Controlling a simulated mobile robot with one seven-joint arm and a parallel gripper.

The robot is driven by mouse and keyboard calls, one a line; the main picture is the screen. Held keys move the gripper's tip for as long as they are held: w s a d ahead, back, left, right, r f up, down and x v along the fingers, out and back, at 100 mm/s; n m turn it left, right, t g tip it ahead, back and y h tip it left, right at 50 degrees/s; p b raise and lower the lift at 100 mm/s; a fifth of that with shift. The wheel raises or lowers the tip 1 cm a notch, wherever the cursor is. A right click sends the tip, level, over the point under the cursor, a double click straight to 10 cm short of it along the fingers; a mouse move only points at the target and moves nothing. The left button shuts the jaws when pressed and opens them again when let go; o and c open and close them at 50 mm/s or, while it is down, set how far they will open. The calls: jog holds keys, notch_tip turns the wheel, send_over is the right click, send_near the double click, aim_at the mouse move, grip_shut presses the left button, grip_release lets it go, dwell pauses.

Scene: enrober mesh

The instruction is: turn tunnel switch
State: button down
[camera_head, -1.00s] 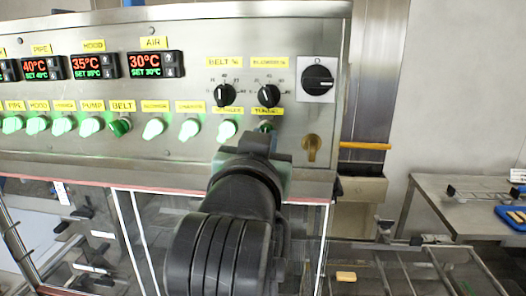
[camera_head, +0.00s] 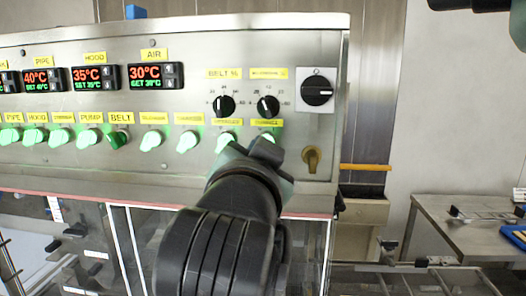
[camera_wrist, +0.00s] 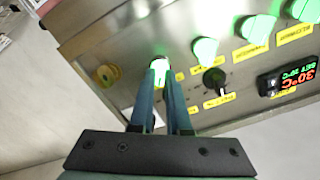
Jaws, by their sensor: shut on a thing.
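The tunnel switch (camera_head: 265,137) is the rightmost knob in the lower row of the steel panel, under a yellow label. It glows bright green and looks tilted. My gripper (camera_wrist: 159,74) is shut on the switch, one blue-grey finger on each side of it. In the wrist view the lit switch (camera_wrist: 158,63) shows at the fingertips. In the head view my wrist hides the fingers and the lower part of the switch.
Other lit green switches (camera_head: 187,141) stand in a row to the left. Two black dials (camera_head: 268,106) sit above, a black rotary switch (camera_head: 317,90) at upper right, and a brass-coloured knob (camera_head: 312,158) below right. A steel table (camera_head: 455,225) stands at the right.

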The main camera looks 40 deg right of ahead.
jog(key=c, duration=0.9)
grip_release()
jog(key=shift+w, duration=0.1)
jog(key=b+v, duration=0.3)
jog(key=v, duration=1)
jog(key=shift+b, duration=0.4)
jog(key=shift+d, duration=0.1)
jog(key=w+a+r+n+t+y, duration=0.1)
jog(key=a+r+n+t+y, duration=0.2)
jog(key=a+n+t+y, duration=0.1)
jog(key=w+a+r+n+t+y, duration=0.1)
jog(key=a+r+n+t+y, duration=0.2)
jog(key=a, duration=0.6)
jog(key=w+a+r+n+t+y, duration=0.1)
jog(key=a+r+n+t+y, duration=0.2)
jog(key=a+n+t+y, duration=0.3)
jog(key=shift+a+r+n+t+y, duration=0.1)
jog(key=shift+a+n+t+y, duration=0.15)
jog(key=shift+n+t, duration=0.5)
jog(key=shift+a+r+n+t+y, duration=0.15)
jog(key=shift+a+n+t, duration=0.2)
jog(key=shift+n+t, duration=0.35)
